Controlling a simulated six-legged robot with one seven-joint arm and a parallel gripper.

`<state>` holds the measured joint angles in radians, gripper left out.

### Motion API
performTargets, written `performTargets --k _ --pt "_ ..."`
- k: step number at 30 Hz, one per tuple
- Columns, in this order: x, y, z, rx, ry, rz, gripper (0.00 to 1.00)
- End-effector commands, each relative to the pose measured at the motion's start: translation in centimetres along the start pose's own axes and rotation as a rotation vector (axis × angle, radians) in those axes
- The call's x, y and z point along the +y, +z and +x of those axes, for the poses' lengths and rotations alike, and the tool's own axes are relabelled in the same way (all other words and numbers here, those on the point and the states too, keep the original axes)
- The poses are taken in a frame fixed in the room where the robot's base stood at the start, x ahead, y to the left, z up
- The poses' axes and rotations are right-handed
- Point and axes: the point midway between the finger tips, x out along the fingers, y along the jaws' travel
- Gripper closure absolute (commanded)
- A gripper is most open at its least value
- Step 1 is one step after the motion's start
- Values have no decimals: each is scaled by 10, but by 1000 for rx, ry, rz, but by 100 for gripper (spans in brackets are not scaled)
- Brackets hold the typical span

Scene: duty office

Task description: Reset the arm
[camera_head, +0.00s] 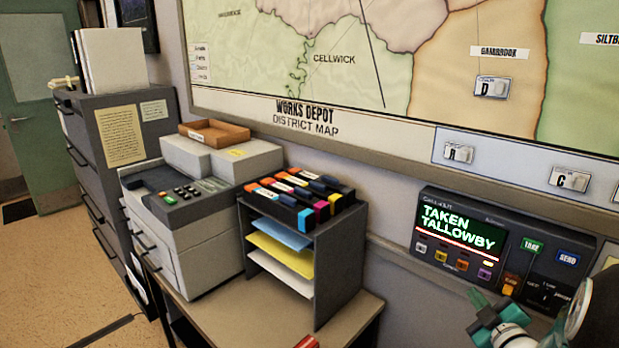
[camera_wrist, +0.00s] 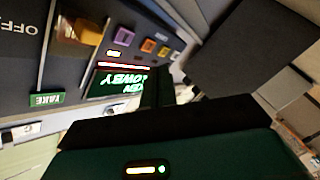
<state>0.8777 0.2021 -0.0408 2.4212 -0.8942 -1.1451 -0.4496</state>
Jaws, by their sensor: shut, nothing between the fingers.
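My gripper (camera_wrist: 158,75) shows in the wrist view as dark fingers close together with nothing between them, above a green housing with a small lit strip. Its fingertips overlap the call-out panel, whose lit screen (camera_wrist: 115,82) appears upside down; whether they touch it I cannot tell. In the head view, teal and white parts of my arm show at the lower right corner, in front of the wall below the call-out panel (camera_head: 430,262). The panel's screen reads "TAKEN TALLOWBY".
A district map (camera_head: 330,50) hangs on the wall, with tags D (camera_head: 492,87), R (camera_head: 459,153) and C (camera_head: 569,180). A marker rack (camera_head: 325,270), a grey office machine (camera_head: 205,240) and a filing cabinet (camera_head: 88,160) stand left of the panel. Open floor (camera_head: 40,270) lies at far left.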

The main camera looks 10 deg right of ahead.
Motion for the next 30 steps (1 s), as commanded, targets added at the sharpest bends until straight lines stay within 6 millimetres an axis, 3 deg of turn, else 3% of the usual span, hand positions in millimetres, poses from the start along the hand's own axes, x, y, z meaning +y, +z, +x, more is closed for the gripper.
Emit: performTargets --k 8,14,20,30 --pt "2 -50 18 -193 -30 60 100" --pt "-11 -99 5 -381 -60 199 100" --pt "-43 -152 -34 -547 -138 383 100" --pt "-121 -233 -149 -801 -421 661 100"
